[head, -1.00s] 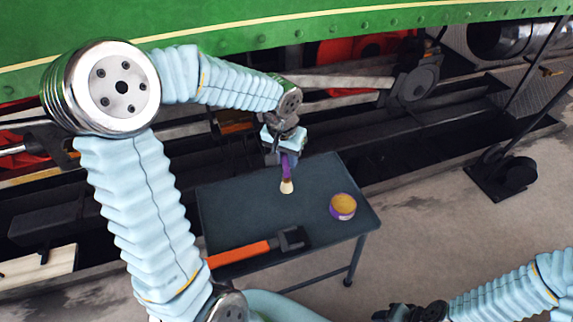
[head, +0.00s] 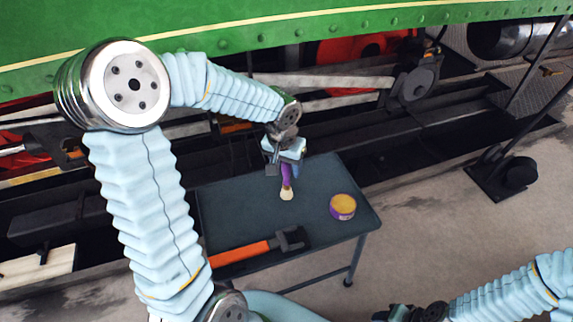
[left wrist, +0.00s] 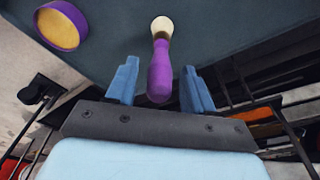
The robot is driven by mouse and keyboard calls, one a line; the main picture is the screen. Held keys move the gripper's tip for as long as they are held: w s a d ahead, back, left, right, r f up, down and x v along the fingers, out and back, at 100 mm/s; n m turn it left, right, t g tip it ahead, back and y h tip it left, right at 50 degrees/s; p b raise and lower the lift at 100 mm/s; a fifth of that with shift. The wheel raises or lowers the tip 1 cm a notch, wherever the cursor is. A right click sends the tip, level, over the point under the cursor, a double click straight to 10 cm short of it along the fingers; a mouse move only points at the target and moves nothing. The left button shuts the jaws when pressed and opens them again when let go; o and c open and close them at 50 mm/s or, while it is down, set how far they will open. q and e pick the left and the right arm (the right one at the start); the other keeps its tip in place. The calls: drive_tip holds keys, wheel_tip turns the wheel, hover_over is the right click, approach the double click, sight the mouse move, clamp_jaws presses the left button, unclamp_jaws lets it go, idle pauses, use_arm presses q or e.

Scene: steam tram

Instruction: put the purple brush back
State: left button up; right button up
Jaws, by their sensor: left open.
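The purple brush (head: 287,178) has a purple handle and pale bristles, and it is at the grey table (head: 235,212). Its bristles point toward the table's front in the head view. My left gripper (head: 284,166) is open at the handle end. In the left wrist view the brush (left wrist: 160,75) shows between the two spread blue fingers, with visible gaps on both sides. Whether it lies flat or is tilted I cannot tell. My right gripper (head: 415,312) is partly cut off at the bottom edge, and its jaws are not clear.
A purple tin with a yellow-tan top (head: 343,206) stands right of the brush; it also shows in the left wrist view (left wrist: 60,27). An orange-handled tool (head: 245,252) lies along the table's front. The green tram (head: 250,25) and its running gear are behind.

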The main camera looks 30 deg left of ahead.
use_arm(q)
wheel_tip(320, 180, up, 12)
drive_tip(key=s, duration=0.2)
drive_tip(key=shift+p, duration=0.35)
